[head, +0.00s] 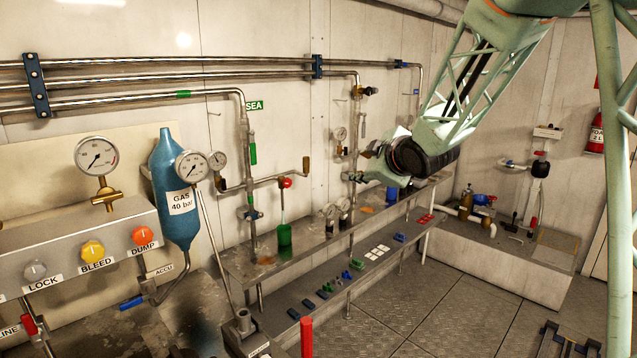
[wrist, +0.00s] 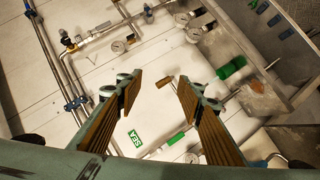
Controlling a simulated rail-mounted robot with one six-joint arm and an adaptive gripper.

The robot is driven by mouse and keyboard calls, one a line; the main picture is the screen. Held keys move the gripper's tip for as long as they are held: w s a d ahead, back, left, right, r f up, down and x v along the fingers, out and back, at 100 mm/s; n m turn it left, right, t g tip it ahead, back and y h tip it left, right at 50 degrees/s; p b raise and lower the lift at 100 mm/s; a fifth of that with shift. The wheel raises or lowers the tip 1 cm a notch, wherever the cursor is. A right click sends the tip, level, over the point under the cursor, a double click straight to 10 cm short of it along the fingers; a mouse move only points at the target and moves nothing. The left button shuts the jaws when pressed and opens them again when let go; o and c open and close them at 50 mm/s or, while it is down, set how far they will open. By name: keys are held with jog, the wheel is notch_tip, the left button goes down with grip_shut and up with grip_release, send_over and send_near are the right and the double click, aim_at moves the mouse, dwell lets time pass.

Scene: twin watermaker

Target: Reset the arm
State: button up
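My arm reaches in from the upper right of the head view, a pale green lattice ending in a black wrist joint. My gripper (head: 366,166) is in front of the piped wall, above the metal shelf (head: 240,268). In the wrist view my gripper (wrist: 160,84) shows two fingers with brown ribbed pads, spread wide apart with nothing held between them. The wall, a green SEA label (wrist: 134,138) and a small brown handle (wrist: 166,89) show in the gap beyond the fingers.
Pipes and gauges line the wall close behind my gripper. A green bottle (head: 285,234) stands on the shelf. A blue gas bottle (head: 172,190) and a panel with LOCK, BLEED and DUMP knobs (head: 92,250) are at left. The floor (head: 440,310) is largely clear.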

jog(key=s+d+r+m+g+h, duration=0.1)
jog(key=s+d+m, duration=0.2)
jog(key=s, duration=0.6)
jog(key=s+d+r+m+g+h, duration=0.1)
jog(key=s+d+m+g+h, duration=0.15)
jog(key=s, duration=0.65)
jog(key=s+d+r+m+h, duration=0.15)
jog(key=s+d, duration=0.25)
jog(key=s, duration=0.5)
jog(key=s+f+m+g, duration=0.3)
jog(key=s, duration=1.6)
jog(key=s+a+f+m+g+y, duration=0.1)
jog(key=s+f+m+g, duration=0.2)
jog(key=s, duration=1.6)
jog(key=shift+s+a+f+m, duration=0.25)
jog(key=shift+f+m, duration=0.15)
jog(key=shift+m, duration=0.2)
jog(key=shift+c, duration=0.2)
jog(key=c, duration=0.4)
jog(key=shift+o, duration=0.2)
jog(key=shift+w+a, duration=0.1)
